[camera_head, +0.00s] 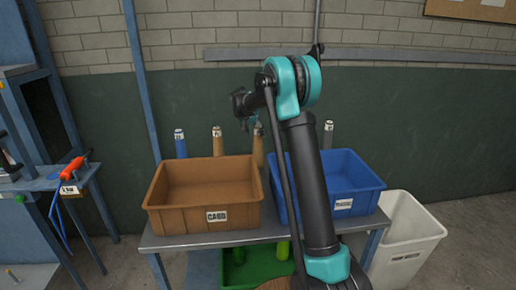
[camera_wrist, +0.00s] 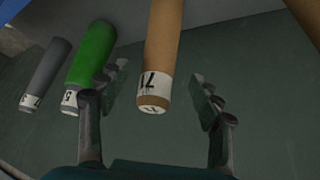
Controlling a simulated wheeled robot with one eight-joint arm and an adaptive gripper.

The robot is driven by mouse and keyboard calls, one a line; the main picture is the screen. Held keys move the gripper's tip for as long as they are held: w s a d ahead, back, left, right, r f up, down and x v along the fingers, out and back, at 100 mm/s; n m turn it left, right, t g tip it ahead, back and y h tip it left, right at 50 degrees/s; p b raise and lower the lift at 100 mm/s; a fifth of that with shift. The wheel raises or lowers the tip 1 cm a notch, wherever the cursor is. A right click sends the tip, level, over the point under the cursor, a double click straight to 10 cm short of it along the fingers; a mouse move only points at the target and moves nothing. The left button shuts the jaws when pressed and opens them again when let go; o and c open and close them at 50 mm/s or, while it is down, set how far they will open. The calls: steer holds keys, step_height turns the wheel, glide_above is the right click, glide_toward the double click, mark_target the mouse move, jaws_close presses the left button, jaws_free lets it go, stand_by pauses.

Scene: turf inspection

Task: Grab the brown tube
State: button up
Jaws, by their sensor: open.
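My gripper (camera_head: 251,118) is open, with its fingers pointing down just above a brown tube (camera_head: 259,150) behind the table. In the wrist view that brown tube (camera_wrist: 163,50), with a white label marked 71 at its end, lies between the spread fingers of my gripper (camera_wrist: 160,78). No finger visibly touches it. A second brown tube (camera_head: 217,142) stands to its left in the head view.
A green tube (camera_wrist: 92,52) and a grey tube (camera_wrist: 47,72) are left of the fingers in the wrist view. A blue tube (camera_head: 181,147) stands farther left. Brown bin (camera_head: 205,217) and blue bin (camera_head: 362,190) sit on the table in front; a white bin (camera_head: 410,235) stands right.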

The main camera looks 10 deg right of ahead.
mark_target(258, 137)
steer(key=x, duration=0.5)
steer(key=shift+w+d, duration=0.1)
steer(key=shift+d, duration=0.05)
steer(key=shift+r, duration=0.1)
steer(key=shift+c, duration=0.3)
steer(key=c, duration=1.1)
steer(key=shift+c, duration=0.2)
